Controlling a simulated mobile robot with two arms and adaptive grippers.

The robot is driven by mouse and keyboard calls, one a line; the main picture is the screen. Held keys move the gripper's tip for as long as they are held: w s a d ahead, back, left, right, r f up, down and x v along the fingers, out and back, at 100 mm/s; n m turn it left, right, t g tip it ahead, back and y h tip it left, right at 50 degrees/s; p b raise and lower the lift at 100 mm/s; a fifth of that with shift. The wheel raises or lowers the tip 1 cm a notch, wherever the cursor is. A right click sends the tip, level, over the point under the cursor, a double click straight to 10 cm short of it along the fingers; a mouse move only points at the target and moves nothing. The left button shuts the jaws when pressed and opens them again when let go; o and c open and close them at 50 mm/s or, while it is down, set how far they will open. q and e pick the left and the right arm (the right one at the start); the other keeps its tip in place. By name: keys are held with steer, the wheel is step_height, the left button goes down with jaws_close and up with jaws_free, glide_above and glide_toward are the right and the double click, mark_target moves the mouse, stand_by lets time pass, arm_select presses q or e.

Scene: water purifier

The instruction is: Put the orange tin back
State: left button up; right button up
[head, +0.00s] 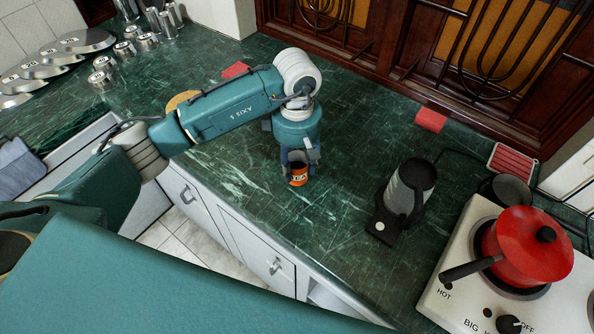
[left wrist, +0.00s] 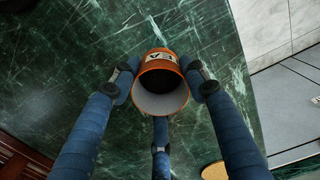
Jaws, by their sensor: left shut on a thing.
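The orange tin (head: 298,174) is in my left gripper (head: 299,167), over the green marble counter in the middle of the head view. The fingers of my left gripper (left wrist: 160,88) press on the tin from both sides, with a third finger below. I cannot tell whether the tin's base touches the counter. My right gripper is not in view.
A grey kettle (head: 408,190) stands on a dark base to the right. A red pot (head: 527,246) sits on the white stove (head: 455,262). A red cloth-like piece (head: 430,120) lies near the back. Metal cups (head: 125,50) and lids (head: 45,72) are at the far left. The counter around the tin is clear.

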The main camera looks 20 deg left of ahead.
mark_target(297, 176)
arm_select(q)
step_height(297, 176, down, 5)
steer(key=shift+r+p, duration=0.2)
steer(key=shift+p, duration=0.35)
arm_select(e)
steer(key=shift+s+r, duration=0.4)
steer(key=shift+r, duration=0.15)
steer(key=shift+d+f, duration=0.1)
arm_select(q)
steer(key=shift+f+b, duration=0.2)
steer(key=shift+b, duration=0.1)
steer(key=o, duration=1.1)
steer(key=shift+o, duration=0.2)
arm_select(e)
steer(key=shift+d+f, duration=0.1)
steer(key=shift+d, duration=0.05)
